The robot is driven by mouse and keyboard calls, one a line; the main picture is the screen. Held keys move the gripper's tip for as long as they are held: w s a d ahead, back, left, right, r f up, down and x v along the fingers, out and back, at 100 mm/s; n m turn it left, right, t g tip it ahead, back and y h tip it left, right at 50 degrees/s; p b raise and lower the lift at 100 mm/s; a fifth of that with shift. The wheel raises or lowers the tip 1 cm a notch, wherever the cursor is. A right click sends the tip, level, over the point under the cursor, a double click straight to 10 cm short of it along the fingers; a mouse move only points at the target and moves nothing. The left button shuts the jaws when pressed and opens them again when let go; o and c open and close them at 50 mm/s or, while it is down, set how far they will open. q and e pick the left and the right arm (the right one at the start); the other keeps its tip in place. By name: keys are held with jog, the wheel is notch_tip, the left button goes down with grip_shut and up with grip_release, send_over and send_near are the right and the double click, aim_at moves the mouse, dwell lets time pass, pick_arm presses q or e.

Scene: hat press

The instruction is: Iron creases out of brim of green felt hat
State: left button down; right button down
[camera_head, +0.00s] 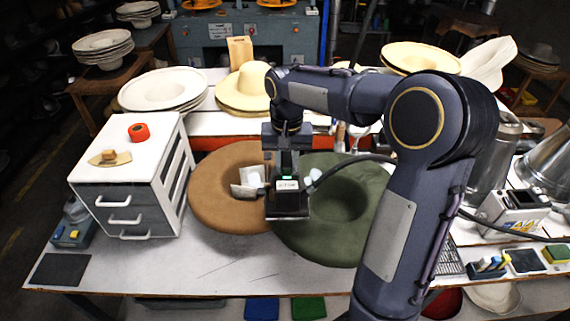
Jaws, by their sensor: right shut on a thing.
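The green felt hat (345,232) lies on the white worktable with its wide brim flat and a dark hollow in the middle. My right gripper (287,186) is over the left part of its brim, near where it meets a brown felt hat (222,200). It is shut on what looks like a small iron (288,209), with a dark cord running off to the right. Creases are too small to make out. My left gripper is out of view.
A white drawer unit (128,165) with red tape (139,132) on top stands at left. Pale hats (163,90) stand on a raised shelf behind. Metal vessels (492,150) and a small device (512,213) stand at right.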

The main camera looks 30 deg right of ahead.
jog(key=shift+w+r, duration=0.1)
jog(key=shift+r, duration=1.25)
